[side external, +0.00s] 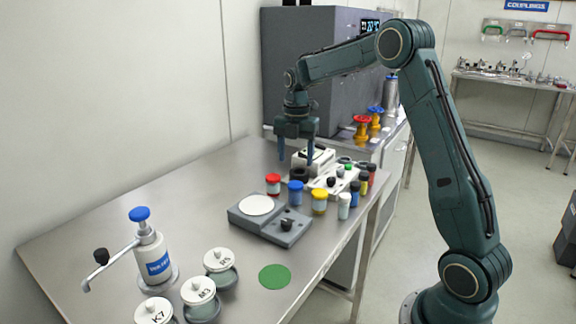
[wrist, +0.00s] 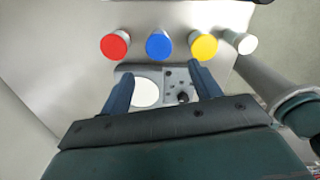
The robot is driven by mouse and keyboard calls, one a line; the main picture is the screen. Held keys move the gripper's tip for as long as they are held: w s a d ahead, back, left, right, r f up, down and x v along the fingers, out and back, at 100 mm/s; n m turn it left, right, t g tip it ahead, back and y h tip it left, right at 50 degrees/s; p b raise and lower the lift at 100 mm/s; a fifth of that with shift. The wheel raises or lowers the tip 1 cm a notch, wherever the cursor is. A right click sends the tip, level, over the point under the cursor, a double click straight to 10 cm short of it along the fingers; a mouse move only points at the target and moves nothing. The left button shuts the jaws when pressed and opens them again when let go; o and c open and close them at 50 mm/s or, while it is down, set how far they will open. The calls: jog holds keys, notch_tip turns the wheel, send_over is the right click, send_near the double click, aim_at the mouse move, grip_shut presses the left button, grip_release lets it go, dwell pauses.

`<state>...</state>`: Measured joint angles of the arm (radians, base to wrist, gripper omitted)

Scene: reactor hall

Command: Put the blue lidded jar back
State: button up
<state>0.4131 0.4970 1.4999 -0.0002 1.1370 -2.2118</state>
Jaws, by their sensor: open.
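The blue lidded jar (side external: 296,193) stands upright on the steel table, between a red-lidded jar (side external: 273,184) and a yellow-lidded jar (side external: 319,201). In the wrist view its round blue lid (wrist: 159,46) lies beyond my fingertips, roughly centred between them. My gripper (side external: 296,158) points down with its two fingers apart and nothing between them. In the side view it appears above and behind the blue jar, not touching it. Both fingers also show in the wrist view (wrist: 161,74).
A grey device with a white round plate (side external: 257,205) sits right in front of the jars. A white-lidded jar (side external: 344,205) and several small bottles stand to the right. A green disc (side external: 275,276), labelled pots (side external: 198,290) and a pump bottle (side external: 155,258) occupy the front.

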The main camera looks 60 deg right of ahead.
jog(key=s+a+r+m+t, duration=0.3)
jog(key=s+a+r+m, duration=0.7)
jog(key=s+a, duration=0.3)
jog(key=s+a+f+m+t, duration=0.1)
jog(key=s+a+m, duration=0.2)
jog(key=s+m, duration=0.2)
jog(key=s+a+f+m+t, duration=0.1)
jog(key=s+a+m, duration=0.3)
jog(key=s, duration=0.6)
jog(key=shift+m+t, duration=0.3)
jog(key=shift+m, duration=0.5)
jog(key=shift+w, duration=0.1)
